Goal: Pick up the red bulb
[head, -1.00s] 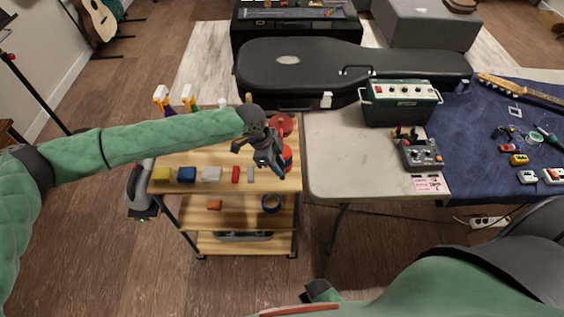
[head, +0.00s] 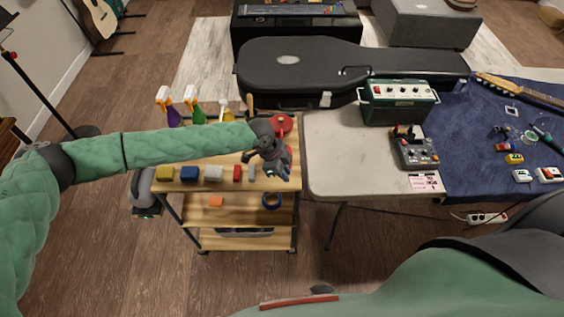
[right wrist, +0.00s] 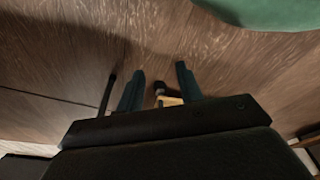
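My left gripper (head: 268,163) is over the right part of the wooden cart's top shelf (head: 205,158). Its fingers are small and dark here, and I cannot tell whether they are open. A red object (head: 289,154) shows just beside and behind it, mostly hidden; it may be the red bulb, but its shape is unclear. A round red thing (head: 281,122) lies farther back on the same shelf. My right gripper (right wrist: 158,92) is open in the right wrist view, its two fingers apart above the wooden floor, with nothing held.
A black guitar case (head: 300,68) lies behind. A table with a green amplifier (head: 398,103) stands right.

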